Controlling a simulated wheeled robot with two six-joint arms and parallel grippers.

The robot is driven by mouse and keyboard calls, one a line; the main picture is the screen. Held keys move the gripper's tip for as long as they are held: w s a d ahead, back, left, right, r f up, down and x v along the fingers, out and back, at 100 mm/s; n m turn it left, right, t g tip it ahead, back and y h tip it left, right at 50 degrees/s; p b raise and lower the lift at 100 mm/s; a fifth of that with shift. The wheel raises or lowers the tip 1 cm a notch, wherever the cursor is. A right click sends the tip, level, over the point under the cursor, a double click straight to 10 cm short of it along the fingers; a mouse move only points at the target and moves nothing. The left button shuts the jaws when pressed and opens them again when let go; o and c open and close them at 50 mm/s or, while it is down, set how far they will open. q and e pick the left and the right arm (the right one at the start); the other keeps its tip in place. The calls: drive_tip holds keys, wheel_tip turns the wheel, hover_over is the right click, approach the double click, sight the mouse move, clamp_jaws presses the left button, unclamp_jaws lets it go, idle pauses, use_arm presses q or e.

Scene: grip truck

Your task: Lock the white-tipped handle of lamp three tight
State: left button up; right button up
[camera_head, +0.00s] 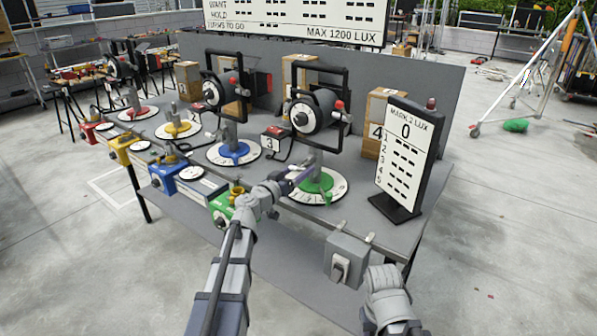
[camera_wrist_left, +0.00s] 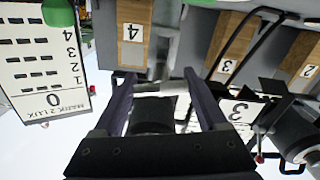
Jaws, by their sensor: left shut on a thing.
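The lamp with the green base (camera_head: 318,183) is a black round head (camera_head: 312,112) in a frame on a grey post, above a white dial. A plate marked 3 (camera_head: 272,141) stands just left of it. My left gripper (camera_head: 300,177) is at the post, low over the dial. In the left wrist view its two dark fingers (camera_wrist_left: 163,90) are shut on a pale piece (camera_wrist_left: 174,88), seemingly the white-tipped handle, mostly hidden by the gripper. My right gripper is not clearly in view.
A lux board (camera_head: 406,150) reading 0 stands at the table's right end. A wooden box marked 4 (camera_head: 378,125) is behind it. The blue-based lamp (camera_head: 234,152) stands to the left. A grey switch box (camera_head: 346,259) is at the front edge.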

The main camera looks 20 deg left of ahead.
use_arm(q)
drive_tip(key=shift+m, duration=0.3)
drive_tip(key=shift+s, duration=0.1)
drive_tip(key=o, duration=1.3)
drive_tip(key=v, duration=0.7)
drive_tip(key=shift+s+a, duration=0.15)
drive_tip(key=shift+s, duration=0.15)
